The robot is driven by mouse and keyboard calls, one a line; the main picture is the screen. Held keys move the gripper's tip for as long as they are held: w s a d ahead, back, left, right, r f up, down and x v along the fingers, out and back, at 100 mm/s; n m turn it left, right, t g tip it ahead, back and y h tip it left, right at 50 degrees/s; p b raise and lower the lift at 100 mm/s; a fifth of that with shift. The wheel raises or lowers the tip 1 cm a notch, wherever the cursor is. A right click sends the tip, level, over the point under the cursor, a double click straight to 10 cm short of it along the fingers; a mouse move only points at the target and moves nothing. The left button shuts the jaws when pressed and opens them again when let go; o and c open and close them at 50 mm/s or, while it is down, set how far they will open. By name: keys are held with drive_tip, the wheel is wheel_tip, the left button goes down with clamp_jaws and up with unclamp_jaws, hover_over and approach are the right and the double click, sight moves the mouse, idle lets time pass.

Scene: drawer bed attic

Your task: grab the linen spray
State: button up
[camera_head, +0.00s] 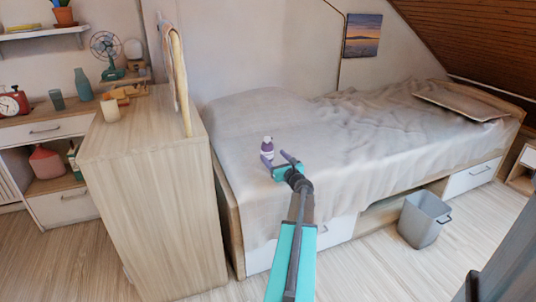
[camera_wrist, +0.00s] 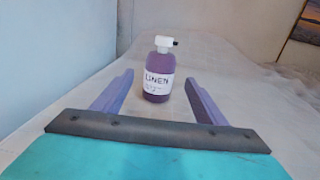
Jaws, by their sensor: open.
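The linen spray (camera_head: 267,147) is a small purple bottle with a white label and a pale top. It stands upright on the bed's grey cover (camera_head: 240,124), near the bed's left end. In the wrist view the linen spray (camera_wrist: 158,72) shows the word LINEN and a dark nozzle pointing right. My gripper (camera_head: 277,158) is open just in front of the bottle. In the wrist view my gripper (camera_wrist: 160,90) has one purple finger on each side of the bottle's lower part, with gaps on both sides. The bottle appears at or just beyond the fingertips; exact depth is unclear.
A grey bin (camera_head: 423,219) stands on the floor at right. The cover around the bottle is clear.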

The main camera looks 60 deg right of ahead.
sight(267, 149)
drive_tip(key=shift+x, duration=1.25)
drive_tip(key=shift+b+x, duration=0.8)
drive_tip(key=shift+x, duration=1.8)
drive_tip(key=c, duration=1.2)
drive_tip(key=shift+r, duration=0.1)
